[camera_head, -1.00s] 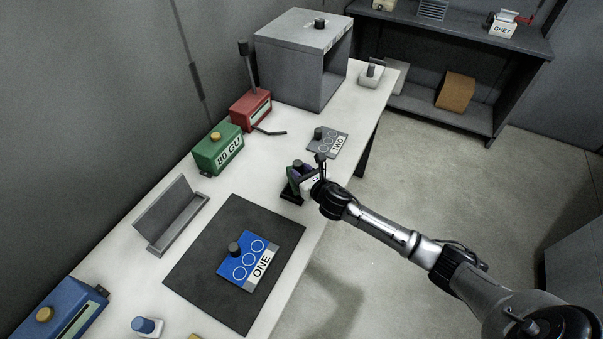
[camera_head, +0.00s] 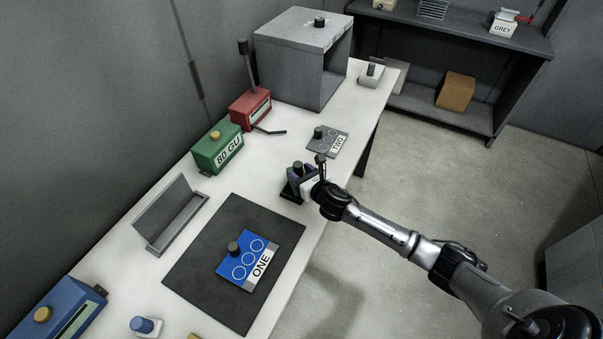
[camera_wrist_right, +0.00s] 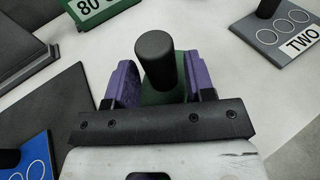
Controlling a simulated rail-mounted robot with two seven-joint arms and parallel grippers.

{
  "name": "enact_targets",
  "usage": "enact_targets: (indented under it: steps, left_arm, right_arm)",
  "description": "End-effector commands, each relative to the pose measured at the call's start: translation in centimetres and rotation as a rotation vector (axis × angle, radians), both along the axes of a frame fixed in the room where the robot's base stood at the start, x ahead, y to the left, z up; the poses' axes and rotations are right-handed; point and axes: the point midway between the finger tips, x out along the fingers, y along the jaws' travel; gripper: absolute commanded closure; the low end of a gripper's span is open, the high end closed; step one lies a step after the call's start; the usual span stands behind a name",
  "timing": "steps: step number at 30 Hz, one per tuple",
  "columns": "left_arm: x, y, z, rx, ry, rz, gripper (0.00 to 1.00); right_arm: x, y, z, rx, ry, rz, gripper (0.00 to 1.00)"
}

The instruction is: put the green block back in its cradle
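The green block (camera_wrist_right: 163,95) with its black knob (camera_wrist_right: 155,60) is between the purple fingers of my right gripper (camera_wrist_right: 160,85) in the wrist view. One finger is on each side of it. Whether both fingers press on it or leave a small gap, I cannot tell. In the head view my right gripper (camera_head: 300,173) is low over a small black base (camera_head: 291,195) near the table's front edge, which may be the cradle. The gripper hides most of the block there, and whether the block rests fully in the base is hidden. My left gripper is not in view.
The grey TWO plate (camera_head: 328,141) lies just beyond the gripper. A dark mat (camera_head: 200,258) with the blue ONE plate (camera_head: 240,265) is nearer. The green box (camera_head: 217,150), red box (camera_head: 250,110) and grey oven (camera_head: 290,75) stand along the back.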

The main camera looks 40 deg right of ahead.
Motion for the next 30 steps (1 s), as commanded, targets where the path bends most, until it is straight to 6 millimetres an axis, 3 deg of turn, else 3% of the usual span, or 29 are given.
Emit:
enact_targets:
  steps: [9, 14, 30]
  left_arm:
    - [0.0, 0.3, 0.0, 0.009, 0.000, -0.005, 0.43]
    - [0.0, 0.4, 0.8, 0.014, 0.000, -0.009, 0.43]
    - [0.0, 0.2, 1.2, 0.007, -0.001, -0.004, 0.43]
  right_arm:
    - [0.0, 0.0, 0.1, 0.000, 0.000, 0.000, 0.42]
    - [0.0, 0.0, 1.4, 0.001, -0.001, 0.000, 0.42]
    - [-9.3, 0.8, 3.1, 0.000, 0.002, 0.002, 0.42]
